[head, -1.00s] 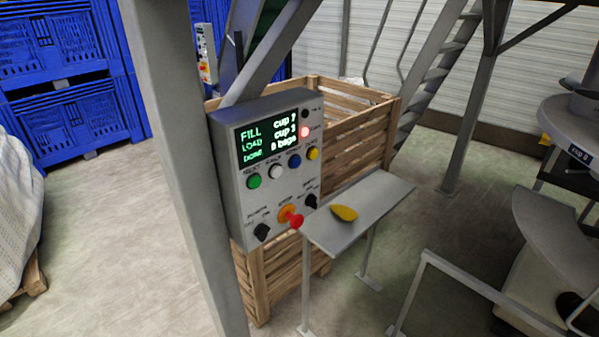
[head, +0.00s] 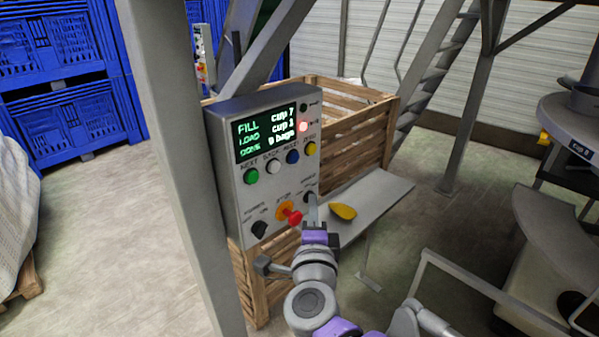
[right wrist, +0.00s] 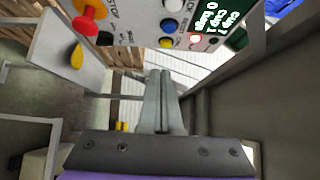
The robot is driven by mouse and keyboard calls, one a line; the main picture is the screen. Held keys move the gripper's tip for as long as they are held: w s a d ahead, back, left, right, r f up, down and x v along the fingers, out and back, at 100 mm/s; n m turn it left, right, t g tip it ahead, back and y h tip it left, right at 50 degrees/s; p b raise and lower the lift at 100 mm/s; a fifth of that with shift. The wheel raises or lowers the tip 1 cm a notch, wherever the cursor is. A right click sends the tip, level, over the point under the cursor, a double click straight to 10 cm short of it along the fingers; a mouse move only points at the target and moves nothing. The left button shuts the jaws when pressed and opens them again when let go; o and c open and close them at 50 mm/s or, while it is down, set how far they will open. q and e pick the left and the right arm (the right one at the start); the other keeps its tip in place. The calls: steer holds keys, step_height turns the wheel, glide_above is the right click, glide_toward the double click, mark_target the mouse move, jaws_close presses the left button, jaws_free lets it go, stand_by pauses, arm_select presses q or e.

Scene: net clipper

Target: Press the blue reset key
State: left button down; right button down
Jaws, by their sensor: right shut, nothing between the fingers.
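The blue reset key (head: 293,157) is on the grey control box (head: 228,197), in the row of round buttons under the display, between the white button and the yellow one. It also shows in the right wrist view (right wrist: 169,26). My right gripper (head: 312,200) is shut and empty. In the head view its fingertips are below and a little right of the blue key, over the right black knob. In the right wrist view the shut fingers (right wrist: 162,80) point up toward the box edge, apart from the blue key. My left gripper is not in view.
A red emergency knob (head: 291,216) sticks out of the box's lower front. A narrow grey shelf (head: 376,197) with a yellow object (head: 343,212) stands to the right. A wooden crate (head: 376,140) is behind, and a grey post (head: 185,170) stands left of the box.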

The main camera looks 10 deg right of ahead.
glide_toward(300, 158)
steer(key=d, duration=0.3)
steer(key=shift+w+a+p, duration=0.2)
steer(key=shift+w+a, duration=0.2)
steer(key=shift+w, duration=0.25)
steer(key=shift+w+a+p, duration=0.15)
steer(key=shift+w+a, duration=0.25)
steer(key=shift+w, duration=0.3)
steer(key=shift+w+a+p, duration=0.2)
steer(key=shift+w+a, duration=0.15)
steer(key=shift+w, duration=0.3)
